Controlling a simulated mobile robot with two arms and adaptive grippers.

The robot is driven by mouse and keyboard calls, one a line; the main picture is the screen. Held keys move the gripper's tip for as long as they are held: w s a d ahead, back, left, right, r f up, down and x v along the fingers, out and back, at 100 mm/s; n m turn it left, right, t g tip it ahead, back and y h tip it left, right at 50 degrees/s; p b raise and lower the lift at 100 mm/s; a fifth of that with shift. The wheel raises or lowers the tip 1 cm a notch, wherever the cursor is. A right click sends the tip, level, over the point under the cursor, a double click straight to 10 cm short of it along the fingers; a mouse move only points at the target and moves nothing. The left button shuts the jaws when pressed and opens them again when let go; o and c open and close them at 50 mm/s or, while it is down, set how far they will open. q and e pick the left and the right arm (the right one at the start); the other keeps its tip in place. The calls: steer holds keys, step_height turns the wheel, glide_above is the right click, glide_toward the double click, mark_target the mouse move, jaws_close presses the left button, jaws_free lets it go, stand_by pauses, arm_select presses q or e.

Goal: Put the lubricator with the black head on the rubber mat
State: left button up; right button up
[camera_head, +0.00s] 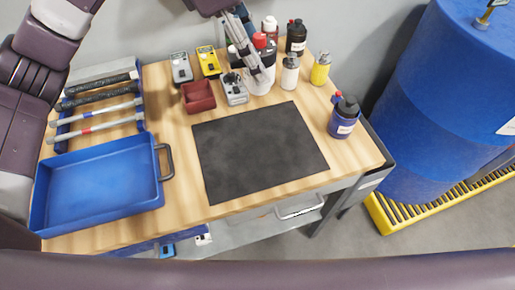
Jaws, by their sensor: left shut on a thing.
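My left gripper (262,80) reaches down from the top among the bottles at the back of the workbench. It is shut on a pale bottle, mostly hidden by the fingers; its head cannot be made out. The black rubber mat (258,150) lies flat and bare in the middle of the bench. A dark blue bottle with a black head and a red tip (342,121) stands upright right of the mat. A white bottle with a dark head (289,77) stands just right of the gripper. My right gripper is not in view.
A yellow bottle (320,73) and a black bottle (296,40) stand at the back right. A red bin (198,97) and several small meters are behind the mat. A blue tray (100,187) and hammers lie left. A blue drum (430,110) stands beyond the bench's right edge.

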arm_select(q)
steer(key=shift+d+r+n, duration=0.1)
steer(key=shift+d+n, duration=0.15)
steer(key=shift+n, duration=0.05)
steer(key=shift+d, duration=0.1)
steer(key=p, duration=0.2)
glide_above(260, 145)
step_height(260, 145, down, 19)
steer(key=shift+f, duration=0.35)
steer(key=shift+w, duration=0.1)
steer(key=shift+f, duration=0.2)
steer(key=o, duration=1.3)
